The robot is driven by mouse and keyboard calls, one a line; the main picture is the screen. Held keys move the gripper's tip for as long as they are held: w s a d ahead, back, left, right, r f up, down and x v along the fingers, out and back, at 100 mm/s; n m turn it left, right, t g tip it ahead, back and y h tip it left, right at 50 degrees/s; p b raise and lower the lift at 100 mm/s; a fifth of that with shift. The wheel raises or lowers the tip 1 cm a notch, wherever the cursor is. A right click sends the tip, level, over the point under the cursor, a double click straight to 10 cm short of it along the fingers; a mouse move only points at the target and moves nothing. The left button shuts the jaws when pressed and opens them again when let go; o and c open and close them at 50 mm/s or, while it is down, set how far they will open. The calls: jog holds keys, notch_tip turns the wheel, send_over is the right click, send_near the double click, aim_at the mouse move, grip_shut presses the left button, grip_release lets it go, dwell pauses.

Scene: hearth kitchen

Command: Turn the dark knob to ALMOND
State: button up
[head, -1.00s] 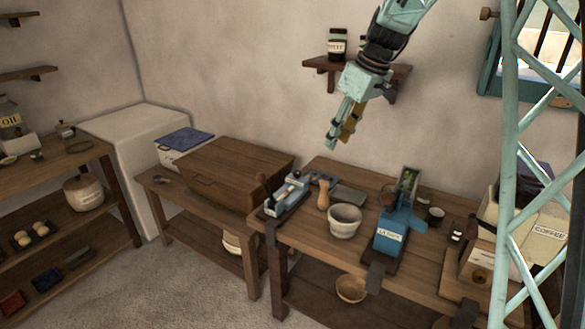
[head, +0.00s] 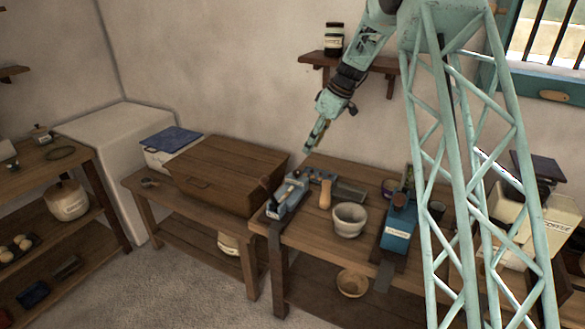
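I cannot make out a dial marked ALMOND or say for sure which part is the dark knob. A blue boxy device (head: 397,232) with a small pale label, too small to read, stands on the right-hand table, partly behind my lattice column. A low blue device (head: 287,201) with a dark lever end sits at that table's left edge. My gripper (head: 311,142) hangs in the air above the back of the tables, pointing down and left, apart from everything. Its fingers are small and seen edge-on, so their opening is unclear. Nothing shows held in it.
A grey bowl (head: 348,220) and a wooden pestle-like piece (head: 325,194) stand between the blue devices. A wooden chest (head: 225,174) sits left. A wall shelf (head: 350,63) holds a dark jar (head: 334,40). A cream coffee box (head: 530,225) is right, behind my column.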

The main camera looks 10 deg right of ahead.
aim_at(297, 171)
jog(key=shift+w+a+f, duration=0.1)
jog(key=shift+w+f, duration=0.5)
jog(key=shift+w, duration=0.1)
jog(key=shift+b+x, duration=0.65)
jog(key=shift+x, duration=6.2)
jog(key=shift+s+a, duration=0.1)
jog(key=c, duration=0.8)
